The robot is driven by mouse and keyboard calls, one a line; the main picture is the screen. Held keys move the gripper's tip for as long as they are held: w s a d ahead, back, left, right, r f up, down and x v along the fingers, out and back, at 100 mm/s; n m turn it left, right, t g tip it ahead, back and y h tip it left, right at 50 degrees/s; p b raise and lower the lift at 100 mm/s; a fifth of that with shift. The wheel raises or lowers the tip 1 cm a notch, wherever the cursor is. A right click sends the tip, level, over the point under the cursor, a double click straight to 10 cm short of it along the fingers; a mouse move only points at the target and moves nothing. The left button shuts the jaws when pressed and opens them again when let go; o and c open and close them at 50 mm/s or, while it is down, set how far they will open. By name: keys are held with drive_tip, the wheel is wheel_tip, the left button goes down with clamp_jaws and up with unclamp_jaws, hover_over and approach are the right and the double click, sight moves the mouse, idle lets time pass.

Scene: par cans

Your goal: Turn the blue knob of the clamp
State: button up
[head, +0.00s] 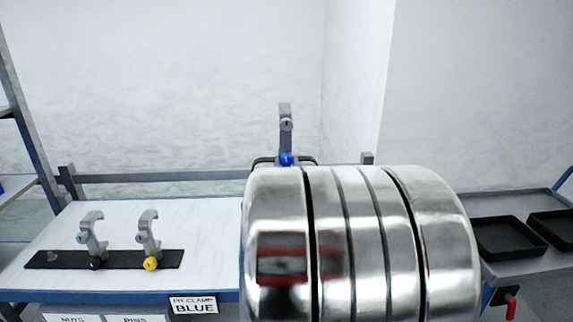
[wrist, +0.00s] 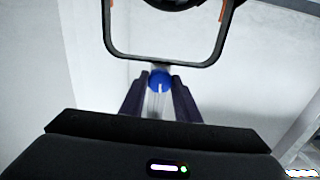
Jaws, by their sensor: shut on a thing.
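The clamp (head: 285,125) is a grey hook standing upright at the middle of the head view. Its blue knob (head: 286,159) sits at its lower end, just above a black yoke (head: 262,160). In the wrist view the blue knob (wrist: 159,79) lies between the tips of my gripper (wrist: 160,84), whose two dark fingers close in from both sides. The yoke (wrist: 108,40) forms a black frame beyond it, with part of a black lamp (wrist: 178,3) at the top edge. In the head view my silver arm hides most of the gripper and whatever hangs below the yoke.
A white bench (head: 200,215) at left bears a black strip (head: 60,259) with two more clamps, one with a black knob (head: 95,263), one with a yellow knob (head: 151,263). A sign (head: 194,304) reads "FIT CLAMP BLUE". Black trays (head: 508,252) stand at right. A grey rail (head: 160,177) runs behind.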

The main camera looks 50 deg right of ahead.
drive_tip(key=shift+c, duration=0.8)
drive_tip(key=shift+n, duration=0.5)
drive_tip(key=n, duration=0.3)
drive_tip(key=shift+n, duration=0.3)
drive_tip(key=n, duration=0.6)
drive_tip(key=shift+w+a, duration=0.1)
drive_tip(key=n, duration=0.5)
drive_tip(key=shift+f+n, duration=0.1)
drive_tip(key=shift+n, duration=0.3)
drive_tip(key=n, duration=0.5)
drive_tip(key=shift+n, duration=0.3)
